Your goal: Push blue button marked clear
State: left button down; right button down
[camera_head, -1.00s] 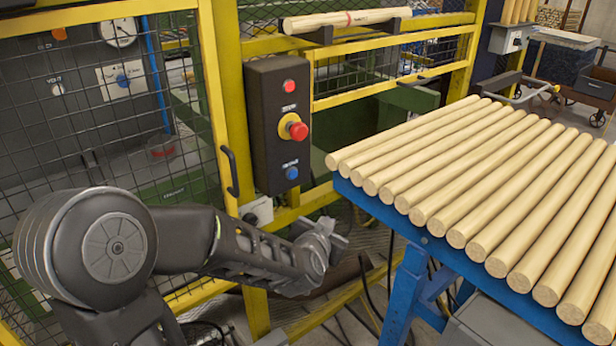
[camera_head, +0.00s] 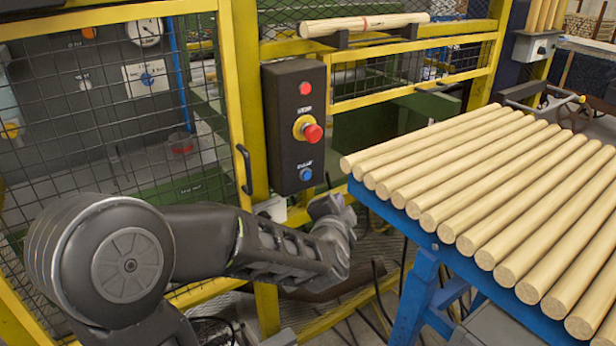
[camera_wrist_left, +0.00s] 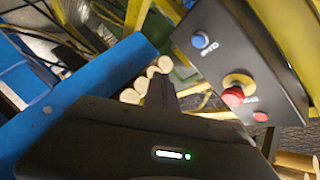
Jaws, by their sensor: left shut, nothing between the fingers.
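The blue button (camera_head: 306,174) is the lowest control on a dark upright control box (camera_head: 284,130) mounted on the yellow fence. Its white label is too blurred to read. A red mushroom button on a yellow ring (camera_head: 308,129) sits in the middle of the box, and a small red button (camera_head: 306,88) is at the top. My left gripper (camera_head: 328,206) is shut and empty, just below and to the right of the blue button, apart from it. In the left wrist view the shut fingers (camera_wrist_left: 160,92) point up beside the box, and the blue button (camera_wrist_left: 200,40) shows to their right. My right gripper is out of view.
A blue table (camera_head: 420,238) bearing several turned wooden rods (camera_head: 480,175) stands close to the right of my left gripper. Yellow fence posts (camera_head: 246,90) and mesh flank the box. A black door handle (camera_head: 244,170) sticks out left of it.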

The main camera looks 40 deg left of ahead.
pick_arm(q)
jog(key=w+a+b, duration=0.1)
jog(key=w+a, duration=0.1)
jog(key=a, duration=0.6)
jog(key=shift+w+b, duration=0.2)
jog(key=shift+b, duration=0.15)
jog(key=shift+a, duration=0.15)
dwell(1.6)
jog(key=shift+w+a, duration=0.1)
jog(key=shift+a, duration=0.2)
jog(key=shift+w+a, duration=0.1)
jog(key=shift+a, duration=0.3)
dwell(0.8)
jog(key=shift+d, duration=0.1)
jog(key=shift+s+d, duration=0.25)
jog(key=shift+d, duration=0.4)
jog(key=d, duration=0.2)
jog(key=s+d+p, duration=0.1)
jog(key=d, duration=0.2)
jog(key=shift+s, duration=0.2)
